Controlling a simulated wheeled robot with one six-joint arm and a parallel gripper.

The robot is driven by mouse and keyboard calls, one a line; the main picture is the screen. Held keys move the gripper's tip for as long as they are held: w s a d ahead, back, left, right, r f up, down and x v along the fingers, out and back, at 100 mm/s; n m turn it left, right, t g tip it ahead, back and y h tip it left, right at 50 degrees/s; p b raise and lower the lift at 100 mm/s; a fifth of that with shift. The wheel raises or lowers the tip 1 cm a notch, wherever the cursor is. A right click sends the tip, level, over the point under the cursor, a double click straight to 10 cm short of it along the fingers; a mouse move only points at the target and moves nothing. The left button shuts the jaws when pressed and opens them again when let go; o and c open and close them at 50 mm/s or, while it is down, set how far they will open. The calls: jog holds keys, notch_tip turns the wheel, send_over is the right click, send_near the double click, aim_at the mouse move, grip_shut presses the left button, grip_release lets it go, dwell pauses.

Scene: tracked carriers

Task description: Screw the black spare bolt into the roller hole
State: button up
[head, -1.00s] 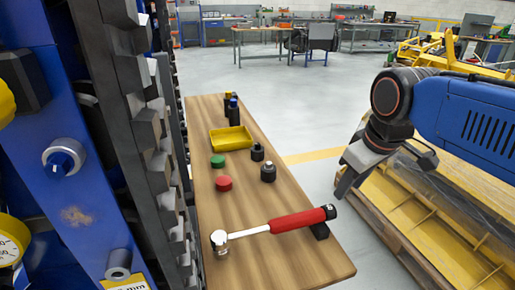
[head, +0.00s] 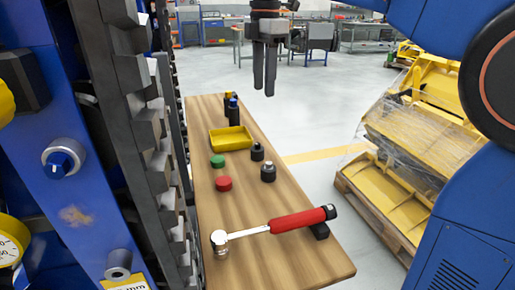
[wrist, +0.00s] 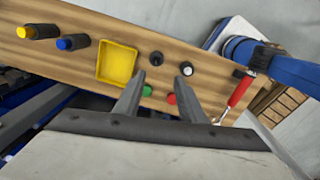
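Two small black bolt-like pieces stand upright on the wooden table. One is all dark (head: 257,152); the other has a pale metal top (head: 268,172). Both also show in the wrist view, the dark one (wrist: 156,58) and the pale-topped one (wrist: 186,68). I cannot tell for sure which is the spare bolt. My gripper (head: 264,92) points down above the far part of the table, open and empty; its spread fingers (wrist: 160,77) show in the wrist view. On the blue machine at left are a grey roller end (head: 118,262) and a ringed blue plug (head: 64,160). An empty roller hole is not clearly visible.
A pallet stands at right.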

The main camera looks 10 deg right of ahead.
jog(key=a, duration=0.1)
send_near(257, 143)
jog(key=shift+n, duration=0.4)
notch_tip(257, 143, down, 8)
jog(key=shift+f, duration=0.1)
dwell(0.4)
jog(key=shift+c, duration=0.6)
grip_shut()
